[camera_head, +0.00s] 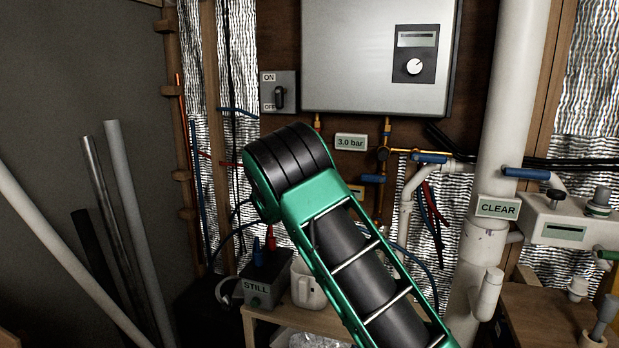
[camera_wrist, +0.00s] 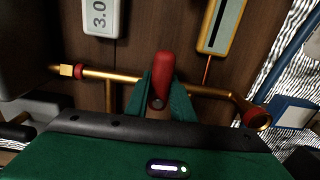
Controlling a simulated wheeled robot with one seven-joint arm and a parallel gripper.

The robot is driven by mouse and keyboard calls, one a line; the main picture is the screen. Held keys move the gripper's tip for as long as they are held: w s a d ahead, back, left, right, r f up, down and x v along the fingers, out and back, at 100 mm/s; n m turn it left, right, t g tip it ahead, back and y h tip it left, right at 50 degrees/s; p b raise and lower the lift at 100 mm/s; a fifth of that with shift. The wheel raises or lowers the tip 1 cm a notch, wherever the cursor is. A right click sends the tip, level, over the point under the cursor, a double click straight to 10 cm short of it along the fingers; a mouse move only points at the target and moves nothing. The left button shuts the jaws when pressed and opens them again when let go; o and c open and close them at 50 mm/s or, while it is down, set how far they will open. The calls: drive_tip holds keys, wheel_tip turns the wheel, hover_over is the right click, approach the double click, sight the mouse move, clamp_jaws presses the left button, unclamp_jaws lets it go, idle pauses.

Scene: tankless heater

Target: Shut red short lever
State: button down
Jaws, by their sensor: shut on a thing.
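The red short lever (camera_wrist: 162,75) shows in the middle of the wrist view, in front of a brass pipe (camera_wrist: 208,91). My gripper (camera_wrist: 163,98) has its green fingers on either side of the lever and is shut on it. The lever's upper part sticks out above the fingers, and its lower part is hidden between them. In the head view my green and black arm hides the gripper and the lever.
A "3.0 bar" sign (camera_head: 351,142) is on the wall below the white heater (camera_head: 365,70). Blue-handled pipes (camera_head: 430,159) are to the right. A "STILL" box (camera_head: 262,280) and a white mug (camera_head: 305,287) stand on a low table. Grey pipes (camera_head: 128,200) lean at the left.

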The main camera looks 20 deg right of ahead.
drive_tip(key=shift+w+a+f, duration=0.1)
drive_tip(key=shift+w+a, duration=0.1)
drive_tip(key=shift+a, duration=0.25)
drive_tip(key=c, duration=1.5)
unclamp_jaws()
drive_tip(key=shift+a, duration=0.1)
drive_tip(key=shift+s+d, duration=0.1)
drive_tip(key=shift+d, duration=0.2)
drive_tip(key=v, duration=1)
drive_tip(key=shift+s+a, duration=0.2)
drive_tip(key=shift+a, duration=0.15)
